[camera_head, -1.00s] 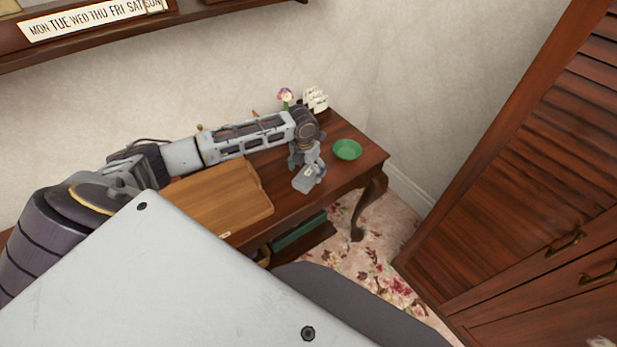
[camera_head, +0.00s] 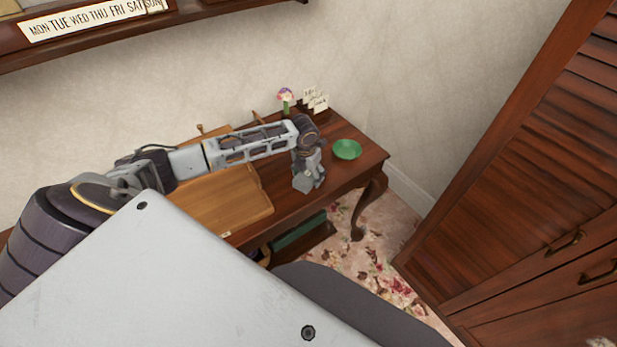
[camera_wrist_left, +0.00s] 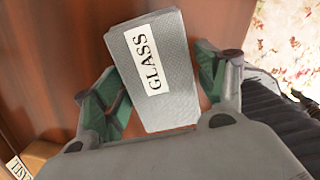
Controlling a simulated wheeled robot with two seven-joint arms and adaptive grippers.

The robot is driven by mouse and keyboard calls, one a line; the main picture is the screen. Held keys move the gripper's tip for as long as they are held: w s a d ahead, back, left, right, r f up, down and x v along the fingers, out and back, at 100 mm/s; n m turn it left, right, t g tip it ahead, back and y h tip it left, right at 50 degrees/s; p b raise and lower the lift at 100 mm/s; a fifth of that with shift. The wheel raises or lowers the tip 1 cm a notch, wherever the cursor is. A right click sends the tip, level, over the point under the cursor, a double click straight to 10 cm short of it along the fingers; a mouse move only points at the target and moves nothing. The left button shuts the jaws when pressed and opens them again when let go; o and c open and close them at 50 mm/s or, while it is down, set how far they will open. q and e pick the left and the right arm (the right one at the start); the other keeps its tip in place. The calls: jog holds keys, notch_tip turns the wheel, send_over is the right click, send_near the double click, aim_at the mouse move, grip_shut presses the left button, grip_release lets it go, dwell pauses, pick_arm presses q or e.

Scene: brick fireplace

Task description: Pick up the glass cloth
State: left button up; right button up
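The glass cloth (camera_wrist_left: 170,90) is a small grey folded block with a white "GLASS" label, in the left wrist view. My left gripper (camera_wrist_left: 170,65) has a green-padded finger on each side of it. I cannot tell how far the cloth is above the table. My right gripper is not in view.
A green bowl (camera_head: 347,149) stands just right of the gripper. A wooden board (camera_head: 235,205) lies to its left, partly under my arm. A flower (camera_head: 286,97) and a dark card holder (camera_head: 316,102) stand at the back by the wall. A louvred cabinet (camera_head: 540,170) is on the right.

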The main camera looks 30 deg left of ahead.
aim_at(308, 174)
pick_arm(q)
jog(key=c, duration=0.7)
jog(key=shift+r, duration=0.1)
jog(key=shift+r, duration=4.95)
jog(key=o, duration=0.4)
jog(key=shift+c, duration=1.1)
jog(key=shift+r, duration=0.1)
